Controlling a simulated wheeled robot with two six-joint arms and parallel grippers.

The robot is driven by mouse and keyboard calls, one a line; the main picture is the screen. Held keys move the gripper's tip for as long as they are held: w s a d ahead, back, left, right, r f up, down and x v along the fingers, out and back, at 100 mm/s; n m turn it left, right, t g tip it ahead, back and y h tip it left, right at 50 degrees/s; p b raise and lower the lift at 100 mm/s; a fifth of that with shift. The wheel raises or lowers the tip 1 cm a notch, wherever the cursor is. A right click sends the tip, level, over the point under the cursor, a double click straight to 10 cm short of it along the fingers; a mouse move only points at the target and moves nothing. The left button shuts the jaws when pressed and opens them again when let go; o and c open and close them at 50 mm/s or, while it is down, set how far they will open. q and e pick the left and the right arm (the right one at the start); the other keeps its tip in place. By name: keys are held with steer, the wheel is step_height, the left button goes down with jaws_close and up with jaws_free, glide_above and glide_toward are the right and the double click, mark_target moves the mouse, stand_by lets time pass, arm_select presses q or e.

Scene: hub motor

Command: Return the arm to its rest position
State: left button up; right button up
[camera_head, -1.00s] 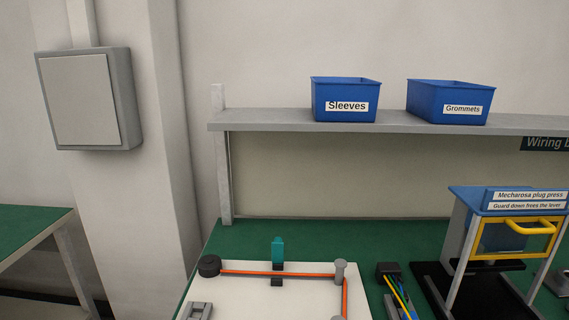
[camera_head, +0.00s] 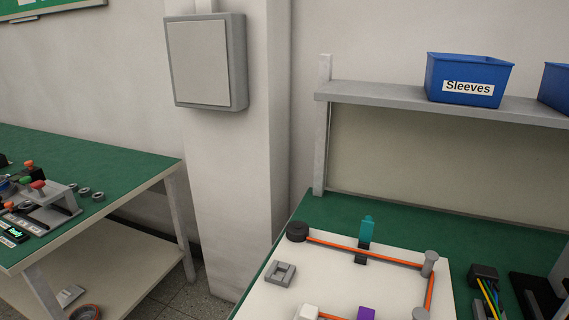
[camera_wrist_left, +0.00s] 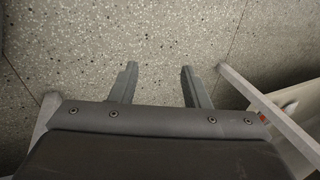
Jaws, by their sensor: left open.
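My left gripper (camera_wrist_left: 158,84) shows in the left wrist view with its two fingers apart and nothing between them. It hangs over bare speckled floor (camera_wrist_left: 165,35). Neither of my arms shows in the head view, and my right gripper is in no view.
A green bench with a white board (camera_head: 262,300) carrying an orange cable (camera_head: 365,253) is at the lower right. Another green-topped bench (camera_head: 130,165) stands at the left, with floor (camera_head: 185,285) between. A shelf holds a blue Sleeves bin (camera_head: 468,80). A grey wall box (camera_head: 205,62) hangs on the pillar.

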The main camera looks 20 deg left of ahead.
arm_select(q)
steer(key=d+f+n+h, duration=0.1)
steer(key=d+f+h, duration=0.1)
steer(key=d, duration=0.9)
steer(key=d+f+h, duration=0.1)
steer(key=d+f, duration=0.2)
steer(key=d, duration=0.8)
step_height(320, 180, up, 6)
steer(key=a+p, duration=0.1)
steer(key=p, duration=0.4)
steer(key=shift+p, duration=0.35)
steer(key=shift+s+a+f, duration=0.1)
steer(key=shift+a, duration=0.05)
